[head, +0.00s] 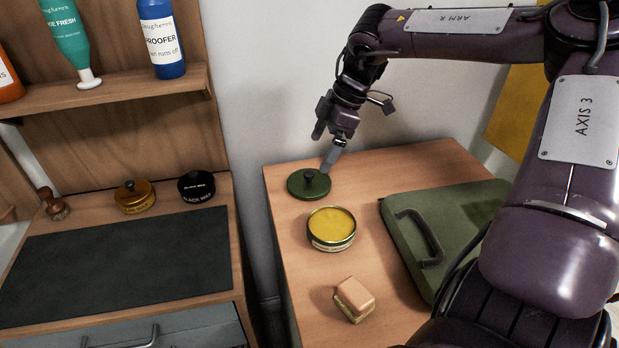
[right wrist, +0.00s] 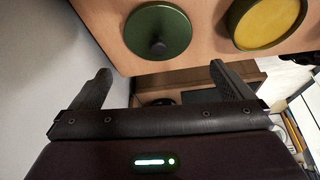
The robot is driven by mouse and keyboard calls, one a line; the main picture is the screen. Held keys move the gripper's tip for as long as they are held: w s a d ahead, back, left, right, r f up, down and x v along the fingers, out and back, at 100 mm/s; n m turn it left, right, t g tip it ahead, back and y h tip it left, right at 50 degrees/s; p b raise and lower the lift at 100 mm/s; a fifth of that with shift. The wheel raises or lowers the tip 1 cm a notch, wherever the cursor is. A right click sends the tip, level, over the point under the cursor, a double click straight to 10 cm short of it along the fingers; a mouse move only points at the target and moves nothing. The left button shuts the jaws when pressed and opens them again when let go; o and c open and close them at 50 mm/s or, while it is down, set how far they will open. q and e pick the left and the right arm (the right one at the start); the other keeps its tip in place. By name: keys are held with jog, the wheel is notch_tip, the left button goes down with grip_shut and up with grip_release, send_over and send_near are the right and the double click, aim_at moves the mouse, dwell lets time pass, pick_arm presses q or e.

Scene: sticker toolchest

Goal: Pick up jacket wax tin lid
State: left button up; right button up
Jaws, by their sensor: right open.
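The jacket wax tin lid (head: 300,187) is a round, dark green disc with a small dark knob on top. It lies flat on the right wooden table near its back left edge, and also shows in the right wrist view (right wrist: 170,22). The open tin (head: 331,243) of yellow wax stands apart from it, in front; part of it shows in the right wrist view (right wrist: 240,25). My right gripper (head: 327,147) is open and empty, just above and behind the lid. Its two fingers are spread wide in the right wrist view (right wrist: 163,82), with the lid beyond them. My left gripper is not in view.
A green case (head: 400,245) with a dark handle lies right of the tin. A brush or block (head: 353,299) lies in front. The left bench holds a dark mat (head: 120,265), a gold tin (head: 134,197) and a black wax tin (head: 196,187). A wall stands close behind.

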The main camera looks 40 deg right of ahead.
aim_at(313, 173)
jog(key=shift+f, duration=0.8)
jog(key=x, duration=0.6)
jog(key=shift+d+f+b, duration=0.2)
jog(key=shift+f+b, duration=0.1)
jog(key=shift+w+a+f, duration=0.1)
jog(key=shift+f, duration=0.15)
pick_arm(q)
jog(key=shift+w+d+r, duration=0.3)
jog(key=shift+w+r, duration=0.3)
pick_arm(e)
jog(key=shift+c, duration=0.3)
jog(key=c, duration=0.5)
jog(key=shift+c, duration=0.2)
jog(key=shift+r, duration=0.2)
